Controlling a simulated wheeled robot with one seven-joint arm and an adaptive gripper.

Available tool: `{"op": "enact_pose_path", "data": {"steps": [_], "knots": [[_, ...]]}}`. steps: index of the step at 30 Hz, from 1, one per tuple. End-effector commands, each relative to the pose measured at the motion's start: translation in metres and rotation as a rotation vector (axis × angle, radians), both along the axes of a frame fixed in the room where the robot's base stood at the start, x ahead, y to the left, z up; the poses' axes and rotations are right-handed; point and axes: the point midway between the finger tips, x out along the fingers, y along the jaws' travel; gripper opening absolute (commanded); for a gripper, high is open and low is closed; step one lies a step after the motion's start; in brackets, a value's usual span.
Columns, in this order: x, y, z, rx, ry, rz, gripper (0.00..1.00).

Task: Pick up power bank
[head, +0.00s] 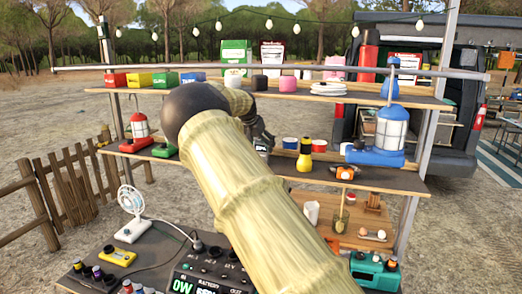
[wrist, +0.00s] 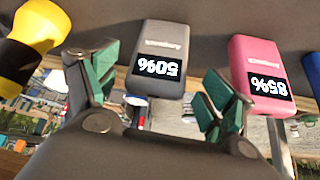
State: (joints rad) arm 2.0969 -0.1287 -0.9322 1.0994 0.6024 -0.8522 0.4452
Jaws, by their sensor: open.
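A dark grey power bank (wrist: 162,50) with a 50% display lies ahead of my gripper in the wrist view. A pink power bank (wrist: 254,55) with an 85% display is to its right, and the edge of a blue one (wrist: 313,70) shows at the far right. My gripper (wrist: 160,72) is open, with one green-padded finger on each side of the grey bank's near end. I cannot tell whether either finger touches it. In the head view my gripper (head: 263,135) is at the middle shelf, partly hidden behind my arm.
A yellow and black flashlight (wrist: 25,45) is close to the left finger and stands on the middle shelf (head: 390,180) in the head view. A blue lantern (head: 390,135) stands to the right. Red and green items (head: 165,150) sit to the left. The upper shelf (head: 300,90) overhangs the gripper.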

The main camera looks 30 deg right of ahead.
Motion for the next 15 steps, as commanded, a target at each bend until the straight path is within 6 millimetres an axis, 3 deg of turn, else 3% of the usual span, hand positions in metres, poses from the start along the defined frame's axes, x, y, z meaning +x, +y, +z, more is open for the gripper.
{"op": "enact_pose_path", "data": {"steps": [6, 15], "knots": [[0.005, -0.009, -0.015, 0.0, 0.0, 0.001, 0.83], [0.006, -0.01, -0.019, 0.001, -0.001, 0.001, 0.83]]}}
